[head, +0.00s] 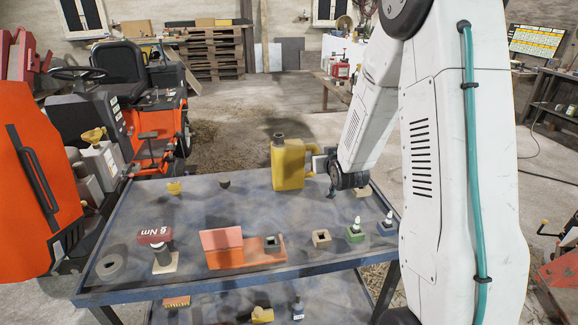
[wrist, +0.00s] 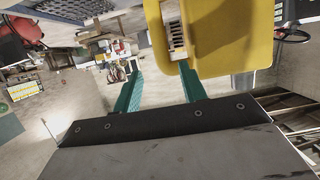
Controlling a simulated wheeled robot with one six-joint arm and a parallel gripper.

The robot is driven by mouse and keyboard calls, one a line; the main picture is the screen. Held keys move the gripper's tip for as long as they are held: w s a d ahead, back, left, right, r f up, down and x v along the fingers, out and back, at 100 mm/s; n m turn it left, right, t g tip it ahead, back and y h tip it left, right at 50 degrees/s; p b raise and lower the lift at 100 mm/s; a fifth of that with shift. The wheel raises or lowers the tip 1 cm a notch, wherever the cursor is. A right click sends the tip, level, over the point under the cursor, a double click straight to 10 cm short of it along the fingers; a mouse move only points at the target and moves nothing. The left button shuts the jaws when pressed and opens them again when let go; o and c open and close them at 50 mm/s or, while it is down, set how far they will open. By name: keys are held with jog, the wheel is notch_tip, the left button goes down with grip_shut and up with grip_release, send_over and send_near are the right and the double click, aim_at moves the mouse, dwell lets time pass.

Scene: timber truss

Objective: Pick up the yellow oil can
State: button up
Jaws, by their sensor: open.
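The yellow oil can (head: 287,166) stands upright on the blue-grey table (head: 220,200), near its back edge, with a dark cap on top and its handle on the right side. My gripper (head: 322,163) is at the handle side, close to the can. In the wrist view the can (wrist: 215,40) fills the upper middle and right. My gripper there (wrist: 158,82) is open, with two green fingers. The can's handle shows above and between the fingers, and the right finger's tip meets the can's outline. I cannot tell whether they touch.
An orange tractor (head: 145,100) stands behind at left.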

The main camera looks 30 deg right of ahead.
aim_at(316, 153)
jog(key=x, duration=0.8)
jog(key=shift+w+a+f, duration=0.1)
jog(key=shift+w+a, duration=0.05)
grip_shut()
